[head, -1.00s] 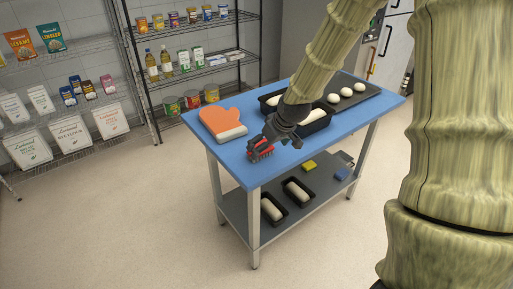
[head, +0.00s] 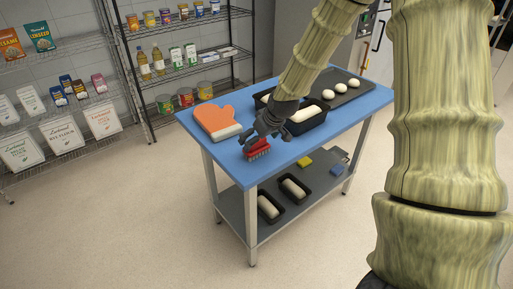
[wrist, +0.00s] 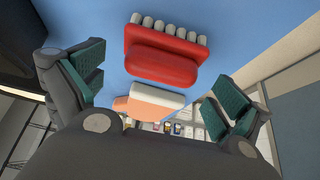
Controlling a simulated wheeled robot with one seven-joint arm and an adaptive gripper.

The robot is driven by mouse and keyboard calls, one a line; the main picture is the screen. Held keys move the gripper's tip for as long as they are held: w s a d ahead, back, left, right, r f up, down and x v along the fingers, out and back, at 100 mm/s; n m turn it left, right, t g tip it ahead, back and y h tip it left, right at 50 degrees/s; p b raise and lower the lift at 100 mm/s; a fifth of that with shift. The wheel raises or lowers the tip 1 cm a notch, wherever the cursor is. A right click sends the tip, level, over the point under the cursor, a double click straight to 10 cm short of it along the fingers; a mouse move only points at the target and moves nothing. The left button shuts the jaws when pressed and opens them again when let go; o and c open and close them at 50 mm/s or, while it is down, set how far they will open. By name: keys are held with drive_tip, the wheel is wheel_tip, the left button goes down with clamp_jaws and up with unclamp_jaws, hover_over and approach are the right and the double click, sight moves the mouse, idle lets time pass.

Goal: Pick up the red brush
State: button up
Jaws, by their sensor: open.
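The red brush (head: 257,148) lies on the blue tabletop (head: 222,160) near its front left end. In the wrist view the red brush (wrist: 162,54) shows a red block with a row of pale bristle tufts along one side. My gripper (head: 266,135) is just over the brush in the head view. In the wrist view my gripper (wrist: 155,95) has its green-padded fingers spread wide, one on each side of the brush's outline, with nothing between them touching. The exact height above the brush is hard to tell.
An orange oven mitt (head: 213,118) lies to the left of the brush. A dark loaf tin (head: 306,122) stands to the right, and a tray (head: 352,92) with dough balls lies farther back. The lower shelf (head: 240,205) holds tins and sponges. Tabletop in front of the brush is clear.

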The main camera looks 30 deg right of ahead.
drive_tip(key=shift+p+x, duration=0.7)
drive_tip(key=shift+x, duration=1.9)
drive_tip(key=c, duration=0.9)
drive_tip(key=shift+r, duration=0.1)
drive_tip(key=shift+c, duration=0.2)
drive_tip(key=shift+d+r+b, duration=0.1)
drive_tip(key=shift+r+b, duration=0.2)
drive_tip(key=shift+r, duration=1.35)
drive_tip(key=s+a+r+b, duration=0.1)
drive_tip(key=s+a+b, duration=0.2)
drive_tip(key=s, duration=1.2)
drive_tip(key=shift+s+r, duration=0.25)
drive_tip(key=shift+s, duration=0.1)
